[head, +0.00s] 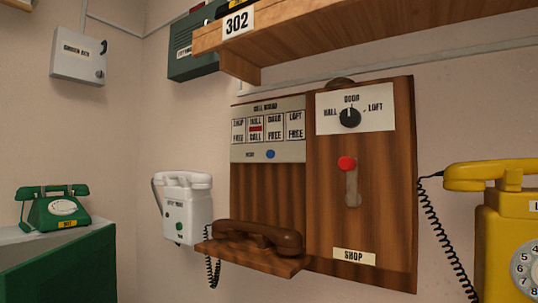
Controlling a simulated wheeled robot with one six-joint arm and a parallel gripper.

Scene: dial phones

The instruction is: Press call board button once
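The call board (293,152) is a pale panel at the upper left of a wooden wall unit, titled "CALL BOARD". A row of small windows reads SHOP FREE, HALL CALL, DOOR FREE and LOFT FREE; the hall window (255,129) has a red mark. A round blue button (270,154) sits low on the panel, right of a small label I cannot read surely. Nothing covers it. My gripper does not show in this view, so its distance from the button cannot be told.
A brown handset (258,236) rests on a wooden ledge (252,262) jutting out below the board. Right are a selector knob (350,117) and a red-tipped lever (347,164). A white phone (183,209), yellow phone (507,225) and overhead shelf (350,33) surround the unit.

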